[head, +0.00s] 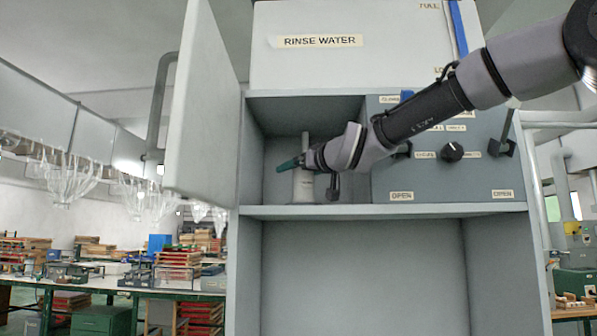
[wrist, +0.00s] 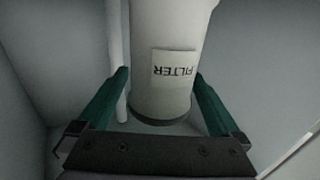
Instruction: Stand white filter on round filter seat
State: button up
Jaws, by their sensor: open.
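The white filter (wrist: 165,95) is a pale cylinder with a FILTER label that reads upside down in the wrist view. In the head view the filter (head: 303,186) looks upright in the left compartment of the cabinet. My gripper (wrist: 161,76) is open, with one green finger on each side of the filter and visible gaps between. In the head view my gripper (head: 288,165) is at the filter's upper part. A dark rim shows at the filter's near end in the wrist view. I cannot make out the round filter seat for certain.
A thin pale pipe (wrist: 116,60) runs beside the filter, close to the left finger. The compartment walls are near on both sides. The cabinet door (head: 203,100) hangs open at the left. A control panel (head: 445,150) with a knob and levers is at the right.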

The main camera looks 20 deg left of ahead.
jog(key=shift+r, duration=0.15)
jog(key=v, duration=1.2)
